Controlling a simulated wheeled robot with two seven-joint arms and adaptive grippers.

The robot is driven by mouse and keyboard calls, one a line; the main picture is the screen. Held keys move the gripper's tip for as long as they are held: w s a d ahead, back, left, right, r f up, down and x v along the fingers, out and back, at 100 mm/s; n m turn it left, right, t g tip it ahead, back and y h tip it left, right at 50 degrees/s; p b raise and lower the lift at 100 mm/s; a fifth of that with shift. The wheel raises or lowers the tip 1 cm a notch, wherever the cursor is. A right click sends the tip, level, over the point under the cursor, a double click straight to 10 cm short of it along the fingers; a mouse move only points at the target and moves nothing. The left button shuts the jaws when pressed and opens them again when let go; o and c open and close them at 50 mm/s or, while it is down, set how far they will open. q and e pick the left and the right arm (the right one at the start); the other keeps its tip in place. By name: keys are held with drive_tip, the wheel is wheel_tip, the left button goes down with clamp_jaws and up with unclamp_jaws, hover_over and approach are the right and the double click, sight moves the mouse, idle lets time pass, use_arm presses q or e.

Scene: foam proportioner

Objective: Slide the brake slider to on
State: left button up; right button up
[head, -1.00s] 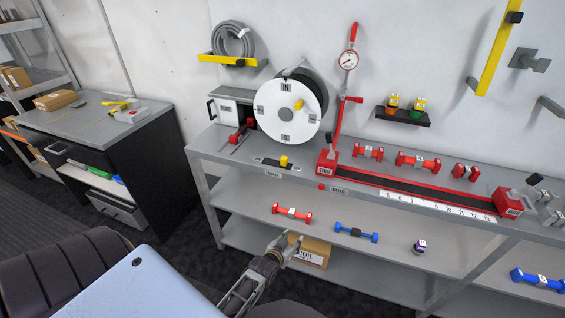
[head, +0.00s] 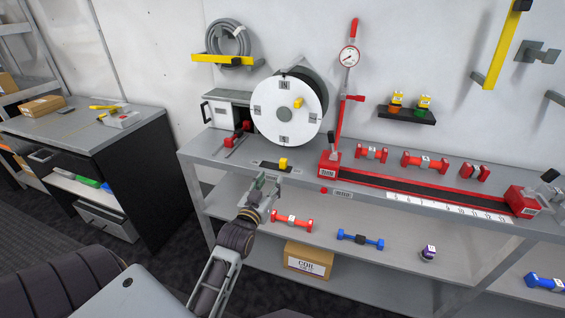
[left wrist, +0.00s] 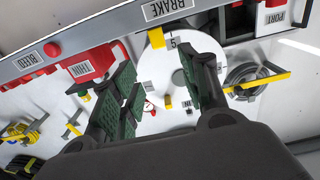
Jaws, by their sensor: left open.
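The brake slider is a yellow knob (head: 283,163) at the right part of a short black track (head: 266,165) on the bench top, in front of the white reel. In the left wrist view the yellow knob (left wrist: 155,42) shows beside the BRAKE label (left wrist: 167,8), beyond my fingers. My left gripper (head: 266,185) is open and empty, just in front of the bench edge, a little below and left of the knob, apparently not touching it. In the left wrist view its two green-padded fingers (left wrist: 160,95) stand apart. My right gripper is not in view.
The white reel (head: 288,112) stands behind the track. A red lever slider (head: 232,138) is to its left. A red dumbbell-shaped part (head: 291,221) lies on the shelf below. The floor in front is clear.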

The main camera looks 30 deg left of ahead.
use_arm(q)
drive_tip(key=shift+w, duration=0.1)
idle(0.3)
approach(282, 162)
drive_tip(key=shift+w, duration=1.5)
drive_tip(key=shift+w+a, duration=0.65)
drive_tip(key=shift+w, duration=0.3)
drive_tip(key=shift+b+x, duration=0.3)
drive_tip(key=shift+x, duration=2.55)
drive_tip(key=shift+w+r, duration=0.1)
drive_tip(key=shift+w, duration=0.15)
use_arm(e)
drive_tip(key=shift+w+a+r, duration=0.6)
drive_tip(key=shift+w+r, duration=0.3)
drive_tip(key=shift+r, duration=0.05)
